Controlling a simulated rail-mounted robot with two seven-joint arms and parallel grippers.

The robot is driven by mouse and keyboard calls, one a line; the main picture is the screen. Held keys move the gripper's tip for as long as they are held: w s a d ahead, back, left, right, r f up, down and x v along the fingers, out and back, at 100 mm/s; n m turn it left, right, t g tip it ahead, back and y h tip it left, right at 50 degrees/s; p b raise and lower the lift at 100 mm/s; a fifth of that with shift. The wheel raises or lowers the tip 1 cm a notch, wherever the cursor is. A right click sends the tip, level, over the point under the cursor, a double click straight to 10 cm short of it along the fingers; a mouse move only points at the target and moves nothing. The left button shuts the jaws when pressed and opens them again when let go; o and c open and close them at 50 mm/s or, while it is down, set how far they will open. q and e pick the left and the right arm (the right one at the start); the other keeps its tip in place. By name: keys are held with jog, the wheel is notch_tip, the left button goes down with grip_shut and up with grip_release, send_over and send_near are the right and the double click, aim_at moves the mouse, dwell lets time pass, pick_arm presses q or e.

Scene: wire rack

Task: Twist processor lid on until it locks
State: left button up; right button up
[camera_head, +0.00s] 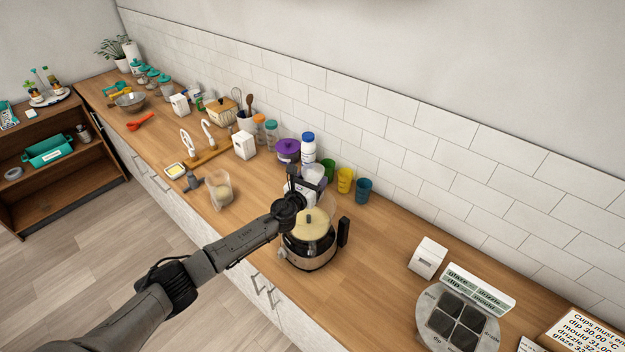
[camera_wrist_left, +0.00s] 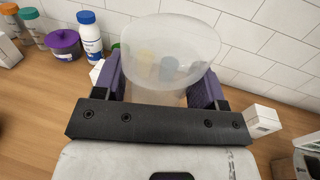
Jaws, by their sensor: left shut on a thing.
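The food processor (camera_head: 308,252) stands on the counter, with a steel and black base, a clear bowl with pale yellow showing inside, and a black handle at its right. My left gripper (camera_head: 303,186) is above the back of the bowl. It is shut on a translucent, round-topped piece (camera_head: 314,174), which appears to be part of the processor lid. In the left wrist view this piece (camera_wrist_left: 170,52) sits between my purple fingers (camera_wrist_left: 160,88). Its lower part is hidden by my gripper, so I cannot tell whether the lid is seated. My right gripper is out of view.
A purple-lidded pot (camera_head: 287,151), a blue-capped white bottle (camera_head: 308,147) and green, yellow and blue cups (camera_head: 345,180) stand behind by the tiled wall. A clear container (camera_head: 219,190) stands left. The counter right of the processor is clear up to a white box (camera_head: 427,258).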

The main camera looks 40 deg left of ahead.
pick_arm(q)
jog(key=shift+f, duration=0.15)
dwell(0.5)
